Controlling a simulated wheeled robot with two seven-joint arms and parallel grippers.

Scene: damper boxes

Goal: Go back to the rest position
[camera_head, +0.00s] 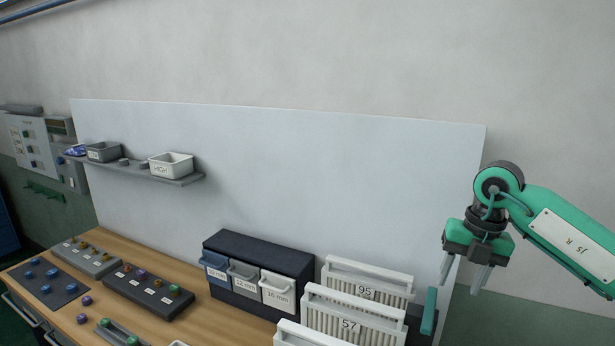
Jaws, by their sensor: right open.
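My right gripper (462,273) hangs at the right of the head view, on a green arm that comes in from the right edge. Its two grey fingers point down, are spread apart and hold nothing. It is raised above and to the right of the white slotted racks, clear of them. My left gripper and arm do not show.
White racks marked 95 (366,291) and 57 (349,325) stand at the bench's right end. Left of them is a dark bin unit (258,250) with labelled drawers. Several knob trays sit on the wooden bench (205,308). A shelf (184,180) holds small boxes.

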